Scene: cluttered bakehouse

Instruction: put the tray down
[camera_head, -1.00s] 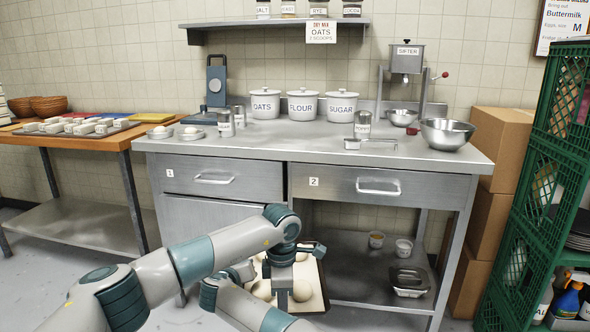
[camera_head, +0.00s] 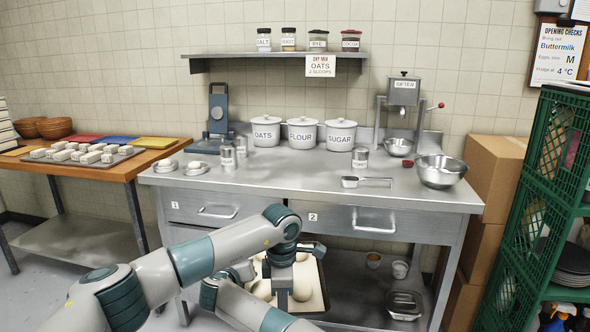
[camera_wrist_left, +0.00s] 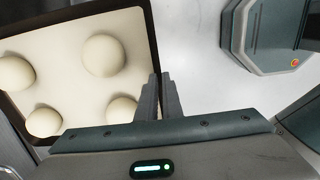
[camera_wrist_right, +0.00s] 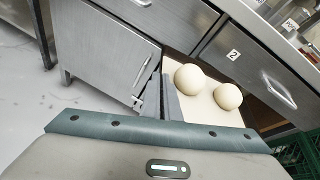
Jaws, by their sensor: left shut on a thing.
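The tray (camera_head: 316,304) is dark-rimmed with a pale lining and carries several round dough balls (camera_wrist_left: 104,55). In the head view it is low in front of the steel bench, partly hidden behind my arms. In the left wrist view its rim (camera_wrist_left: 151,30) runs to my left gripper (camera_wrist_left: 161,92), which is shut on it. In the right wrist view my right gripper (camera_wrist_right: 164,98) has its fingers close together at the tray's edge, apparently gripping it, with two dough balls (camera_wrist_right: 208,86) beside them. Both gripper tips are mostly hidden in the head view.
The steel bench (camera_head: 290,185) has a clear stretch in front of the canisters (camera_head: 302,135). A metal scoop-like tool (camera_head: 366,182), bowl (camera_head: 442,171) and sifter (camera_head: 403,95) stand on its right; scale and plates on its left. A wooden table (camera_head: 125,170) is left, a green crate rack (camera_head: 548,190) right.

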